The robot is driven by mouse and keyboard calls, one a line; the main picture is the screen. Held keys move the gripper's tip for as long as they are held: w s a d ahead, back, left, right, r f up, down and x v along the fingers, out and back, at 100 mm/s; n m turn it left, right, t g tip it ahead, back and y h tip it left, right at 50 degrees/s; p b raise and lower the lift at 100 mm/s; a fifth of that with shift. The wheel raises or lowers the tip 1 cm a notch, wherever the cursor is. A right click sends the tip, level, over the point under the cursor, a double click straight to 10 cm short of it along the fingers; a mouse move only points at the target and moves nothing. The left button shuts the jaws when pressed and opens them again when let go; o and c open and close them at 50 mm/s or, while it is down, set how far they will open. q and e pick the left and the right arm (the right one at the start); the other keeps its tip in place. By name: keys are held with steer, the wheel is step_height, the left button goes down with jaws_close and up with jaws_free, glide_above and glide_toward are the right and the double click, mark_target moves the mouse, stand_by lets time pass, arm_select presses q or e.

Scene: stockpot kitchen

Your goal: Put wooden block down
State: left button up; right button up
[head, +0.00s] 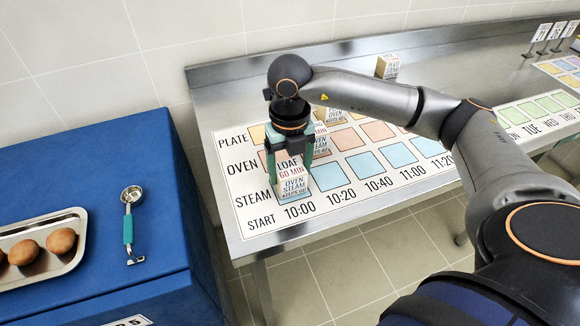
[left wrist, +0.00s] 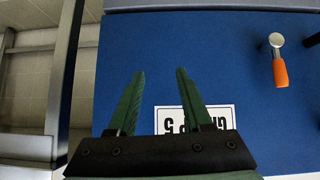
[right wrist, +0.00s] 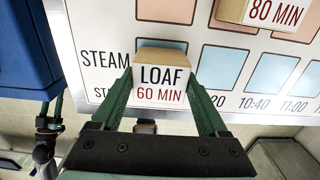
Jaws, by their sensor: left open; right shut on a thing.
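A wooden block (head: 292,187) with printed faces is between the fingers of my right gripper (head: 291,172), which is shut on it. It is at the 10:00 column of the STEAM row on the white chart (head: 245,215). In the right wrist view the block (right wrist: 160,76) reads "LOAF 60 MIN", with a finger of the gripper (right wrist: 160,92) on each side. I cannot tell whether its underside touches the chart. My left gripper (left wrist: 160,73) is open and empty above a blue surface; it is not in the head view.
Other blocks stand just behind the gripper, one reading "80 MIN" (right wrist: 268,12). Another block (head: 387,66) is at the back of the steel table. Steam squares to the right are bare. A blue cabinet (head: 95,150) at left holds a tray (head: 70,262) of round brown items and a teal-handled scoop (head: 129,228).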

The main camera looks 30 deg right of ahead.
mark_target(290, 169)
steer(key=shift+f, duration=0.2)
steer(key=o, duration=1.4)
steer(key=shift+r, duration=0.15)
step_height(290, 169, up, 12)
steer(key=shift+r, duration=0.1)
